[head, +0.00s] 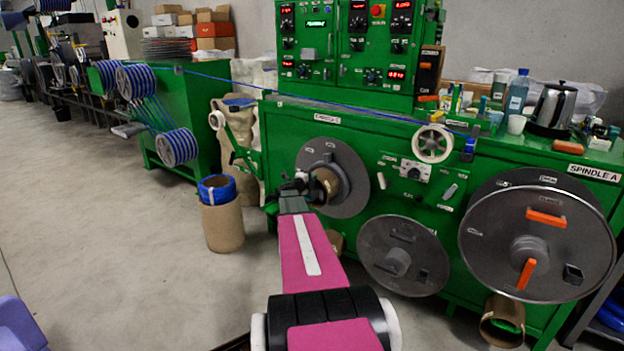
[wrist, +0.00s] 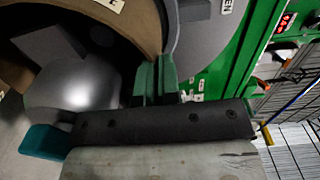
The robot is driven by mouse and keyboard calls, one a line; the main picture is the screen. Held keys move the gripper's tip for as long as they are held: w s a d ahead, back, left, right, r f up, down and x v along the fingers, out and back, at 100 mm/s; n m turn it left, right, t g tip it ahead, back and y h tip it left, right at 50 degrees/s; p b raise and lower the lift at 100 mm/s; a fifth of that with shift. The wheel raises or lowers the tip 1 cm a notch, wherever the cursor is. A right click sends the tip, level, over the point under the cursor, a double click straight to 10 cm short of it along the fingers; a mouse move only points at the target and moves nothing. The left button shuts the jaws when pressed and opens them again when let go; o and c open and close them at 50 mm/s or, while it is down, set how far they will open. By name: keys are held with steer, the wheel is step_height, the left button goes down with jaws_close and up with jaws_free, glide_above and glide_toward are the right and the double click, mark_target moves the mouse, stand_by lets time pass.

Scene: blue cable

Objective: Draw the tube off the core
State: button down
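The tube (head: 328,185) is a brown cardboard ring around the core, in front of a round grey plate (head: 350,160) on the green machine. In the wrist view the tube (wrist: 130,18) curves across the top, with the core (wrist: 75,82), grey and rounded, inside it. My gripper (head: 302,186) is at the tube's left side in the head view. In the wrist view its two green fingers (wrist: 156,78) stand close together at the tube's edge and look shut on its wall. Their tips are partly hidden, so the contact itself is hard to see.
Two more grey discs, a plain one (head: 430,240) and a large one with orange handles (head: 490,240), are on the machine front to the right. A cardboard drum with a blue coil (head: 222,222) stands left on the floor. A blue cable (head: 350,107) runs above.

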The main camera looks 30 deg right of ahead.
steer(key=shift+v, duration=1)
stand_by(1.2)
